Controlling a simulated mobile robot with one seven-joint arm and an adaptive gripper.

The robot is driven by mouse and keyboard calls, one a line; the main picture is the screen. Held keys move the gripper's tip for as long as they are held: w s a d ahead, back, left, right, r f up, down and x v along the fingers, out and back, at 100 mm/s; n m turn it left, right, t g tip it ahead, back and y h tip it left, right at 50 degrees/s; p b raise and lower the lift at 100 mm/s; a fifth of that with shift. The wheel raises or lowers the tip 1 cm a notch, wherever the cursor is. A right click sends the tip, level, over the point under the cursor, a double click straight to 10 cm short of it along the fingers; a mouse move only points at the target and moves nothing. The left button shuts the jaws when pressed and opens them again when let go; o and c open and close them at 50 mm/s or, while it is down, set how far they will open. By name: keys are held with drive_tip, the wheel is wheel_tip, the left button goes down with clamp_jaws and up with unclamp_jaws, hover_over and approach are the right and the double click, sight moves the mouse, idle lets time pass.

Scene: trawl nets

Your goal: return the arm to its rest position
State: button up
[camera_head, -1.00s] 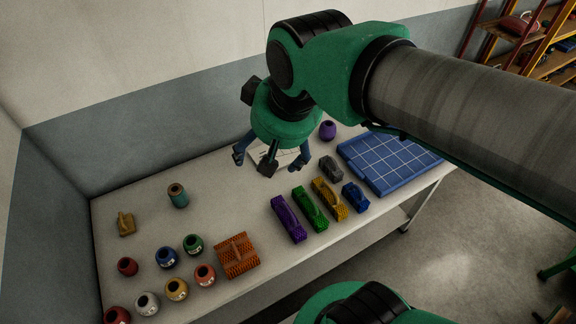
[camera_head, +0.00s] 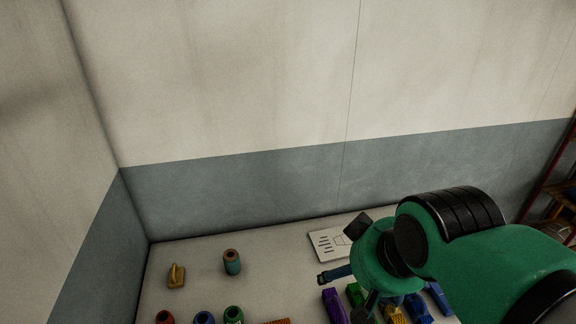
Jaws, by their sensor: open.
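My gripper (camera_head: 345,290) hangs at the end of my green arm at the lower right of the head view, above the table (camera_head: 205,275). One blue finger shows at its left; the other side is partly hidden. Its fingers are open and I see nothing held between them. My arm reaches in from the right edge.
A white printed card (camera_head: 333,241) lies on the table behind my gripper. Purple (camera_head: 334,307), green, yellow and blue pieces lie under it. A teal spool (camera_head: 232,262) and a yellow piece (camera_head: 176,275) stand at the left. Walls close the back and left.

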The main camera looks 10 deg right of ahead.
wheel_tip(320, 180, down, 5)
drive_tip(key=b, duration=0.4)
drive_tip(key=shift+f+b, duration=0.15)
drive_tip(key=shift+b, duration=0.2)
